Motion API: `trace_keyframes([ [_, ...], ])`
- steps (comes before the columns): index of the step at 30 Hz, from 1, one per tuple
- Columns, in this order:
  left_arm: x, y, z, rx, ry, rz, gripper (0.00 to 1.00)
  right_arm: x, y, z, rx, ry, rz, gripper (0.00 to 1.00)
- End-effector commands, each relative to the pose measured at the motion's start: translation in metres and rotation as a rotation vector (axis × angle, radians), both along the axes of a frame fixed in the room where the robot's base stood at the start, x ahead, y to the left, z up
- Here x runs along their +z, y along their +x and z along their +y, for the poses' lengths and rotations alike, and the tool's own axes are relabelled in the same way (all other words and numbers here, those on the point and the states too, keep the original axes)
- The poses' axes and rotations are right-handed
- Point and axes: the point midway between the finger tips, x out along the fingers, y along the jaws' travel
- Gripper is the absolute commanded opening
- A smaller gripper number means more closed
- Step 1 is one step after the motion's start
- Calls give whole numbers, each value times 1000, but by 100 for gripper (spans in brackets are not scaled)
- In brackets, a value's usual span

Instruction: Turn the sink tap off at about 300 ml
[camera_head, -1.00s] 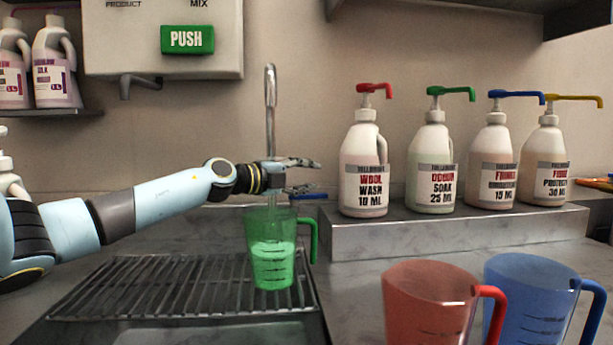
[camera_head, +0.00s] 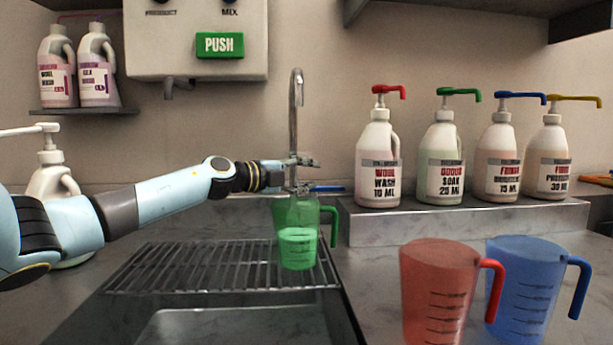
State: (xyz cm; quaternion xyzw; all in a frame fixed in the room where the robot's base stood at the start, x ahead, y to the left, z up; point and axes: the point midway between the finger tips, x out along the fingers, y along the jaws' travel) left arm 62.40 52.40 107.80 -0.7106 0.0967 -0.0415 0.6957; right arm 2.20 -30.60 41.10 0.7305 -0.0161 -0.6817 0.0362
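The steel sink tap (camera_head: 297,100) rises behind a clear green jug (camera_head: 284,214). A pale liquid (camera_head: 298,248) fills about the lower half of the jug; its graduations are too small to read. The jug stands upright on the drain rack under the tap, handle to the right. A blue lever-like bar (camera_head: 328,189) shows just above the jug's handle, partly hidden. My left gripper (camera_head: 305,175) is open, its fingers one above the other at the lower part of the tap, above the jug. I cannot tell whether it touches the tap or bar. My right gripper is out of view.
A wire drain rack (camera_head: 180,268) spans the sink. A red jug (camera_head: 435,280) and a blue jug (camera_head: 525,270) stand at front right. Several pump bottles, including wool wash (camera_head: 379,150), line a raised ledge (camera_head: 450,222). A dispenser with a green PUSH button (camera_head: 219,45) hangs above.

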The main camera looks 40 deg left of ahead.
Motion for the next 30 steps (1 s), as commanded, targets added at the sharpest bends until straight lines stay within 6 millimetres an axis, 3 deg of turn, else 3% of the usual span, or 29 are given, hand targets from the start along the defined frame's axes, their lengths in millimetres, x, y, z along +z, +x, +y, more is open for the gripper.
trace_keyframes([
  [30, 0, 0, 0, -3, 0, 0, 35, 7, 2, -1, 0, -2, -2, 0],
])
